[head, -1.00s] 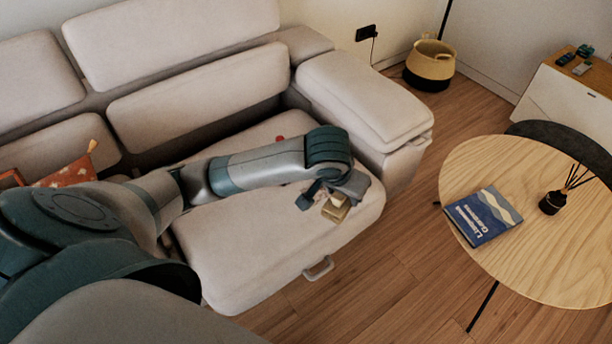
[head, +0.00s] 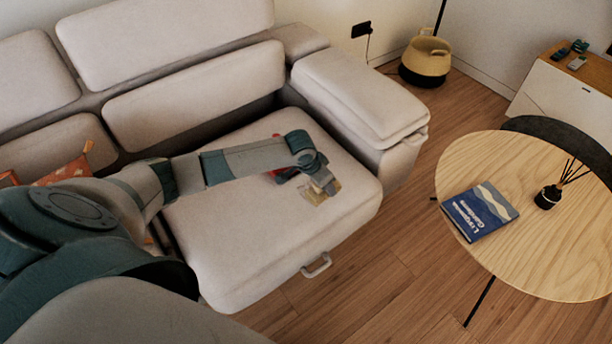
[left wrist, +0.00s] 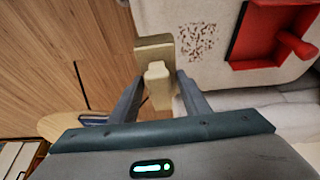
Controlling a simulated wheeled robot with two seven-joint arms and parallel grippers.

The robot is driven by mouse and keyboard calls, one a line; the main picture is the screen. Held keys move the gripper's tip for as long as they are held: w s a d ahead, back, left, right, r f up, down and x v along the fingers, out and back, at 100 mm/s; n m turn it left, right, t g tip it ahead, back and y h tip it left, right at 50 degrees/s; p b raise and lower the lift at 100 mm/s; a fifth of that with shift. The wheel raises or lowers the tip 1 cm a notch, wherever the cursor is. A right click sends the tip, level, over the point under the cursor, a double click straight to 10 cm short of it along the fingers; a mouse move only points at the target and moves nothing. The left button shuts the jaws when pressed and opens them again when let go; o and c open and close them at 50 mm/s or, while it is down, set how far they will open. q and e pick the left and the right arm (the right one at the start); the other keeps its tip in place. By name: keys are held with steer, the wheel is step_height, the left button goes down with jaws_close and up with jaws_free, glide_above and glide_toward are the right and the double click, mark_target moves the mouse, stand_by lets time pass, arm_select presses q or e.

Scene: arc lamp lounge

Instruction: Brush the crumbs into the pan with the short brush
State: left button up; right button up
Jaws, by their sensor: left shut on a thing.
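My left gripper (head: 323,184) is over the front right part of the sofa seat. It is shut on the short brush (head: 326,194), a pale wooden block with a stubby handle. In the left wrist view the brush (left wrist: 154,50) sits between the two fingers (left wrist: 160,92). A patch of small brown crumbs (left wrist: 198,38) lies on the seat, beside the brush and apart from it. The red pan (left wrist: 262,40) lies past the crumbs, its handle pointing away from them. In the head view my arm partly hides the pan (head: 284,178), and I cannot make out the crumbs.
The sofa seat (head: 235,245) is mostly bare, with a raised armrest (head: 360,95) on its right. A round wooden table (head: 470,165) with a blue book (head: 480,212) and a reed diffuser (head: 548,196) stands to the right. A basket (head: 425,60) is behind.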

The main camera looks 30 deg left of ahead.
arm_select(q)
steer(key=w+a+f, duration=0.2)
steer(key=a+f, duration=0.2)
steer(key=a, duration=0.4)
steer(key=shift+w+f, duration=0.25)
steer(key=shift+w, duration=0.1)
steer(key=shift+a, duration=0.1)
